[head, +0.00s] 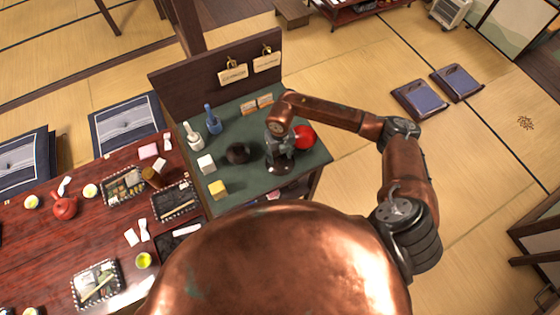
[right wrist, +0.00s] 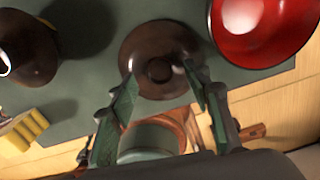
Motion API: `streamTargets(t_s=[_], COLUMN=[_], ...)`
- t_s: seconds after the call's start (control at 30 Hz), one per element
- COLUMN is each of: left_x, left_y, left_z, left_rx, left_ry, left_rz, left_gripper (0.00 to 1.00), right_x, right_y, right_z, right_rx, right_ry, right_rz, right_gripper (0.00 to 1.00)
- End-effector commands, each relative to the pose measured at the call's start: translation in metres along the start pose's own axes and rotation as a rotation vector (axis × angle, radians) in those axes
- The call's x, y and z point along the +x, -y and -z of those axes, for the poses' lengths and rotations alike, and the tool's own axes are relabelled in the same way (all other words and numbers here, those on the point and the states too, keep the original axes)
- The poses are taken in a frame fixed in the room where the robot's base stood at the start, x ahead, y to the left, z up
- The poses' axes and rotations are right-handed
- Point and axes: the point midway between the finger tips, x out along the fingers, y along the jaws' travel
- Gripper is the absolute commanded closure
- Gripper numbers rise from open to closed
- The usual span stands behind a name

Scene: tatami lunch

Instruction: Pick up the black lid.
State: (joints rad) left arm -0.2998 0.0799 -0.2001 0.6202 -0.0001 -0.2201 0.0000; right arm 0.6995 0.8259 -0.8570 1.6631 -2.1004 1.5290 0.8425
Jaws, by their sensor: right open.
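The black lid (head: 283,169) is a round, dark, glossy disc lying on the green top of the small counter (head: 237,182). In the right wrist view the lid (right wrist: 147,45) shows its round centre knob (right wrist: 160,70). My right gripper (head: 279,154) points down over the lid and partly hides it in the head view. In the right wrist view the two fingers of my right gripper (right wrist: 161,73) are apart, with the knob between their tips. Nothing is held, and I cannot tell whether they touch the lid. My left gripper is not in view.
A dark panel (head: 215,73) closes the counter's back.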

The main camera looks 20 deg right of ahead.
Motion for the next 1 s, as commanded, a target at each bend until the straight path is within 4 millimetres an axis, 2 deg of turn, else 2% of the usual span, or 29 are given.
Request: streamTargets(t_s=[0.1,0.33,0.9,1.0], left_x=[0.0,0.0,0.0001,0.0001], left_y=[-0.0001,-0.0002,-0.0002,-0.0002], left_z=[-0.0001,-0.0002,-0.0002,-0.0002], left_rx=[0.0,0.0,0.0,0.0], left_ry=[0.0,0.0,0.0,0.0], left_rz=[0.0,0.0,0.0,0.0], left_gripper=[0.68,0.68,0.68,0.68], right_x=[0.0138,0.0154,0.0152,0.0152], right_y=[0.0007,0.0006,0.0005,0.0004], right_z=[0.0002,-0.0002,-0.0001,-0.0001], right_rx=[0.001,0.0,0.0,0.0], right_ry=[-0.001,0.0,0.0,0.0], right_rz=[0.001,0.0,0.0,0.0], right_gripper=[0.55,0.56,0.95,0.97])
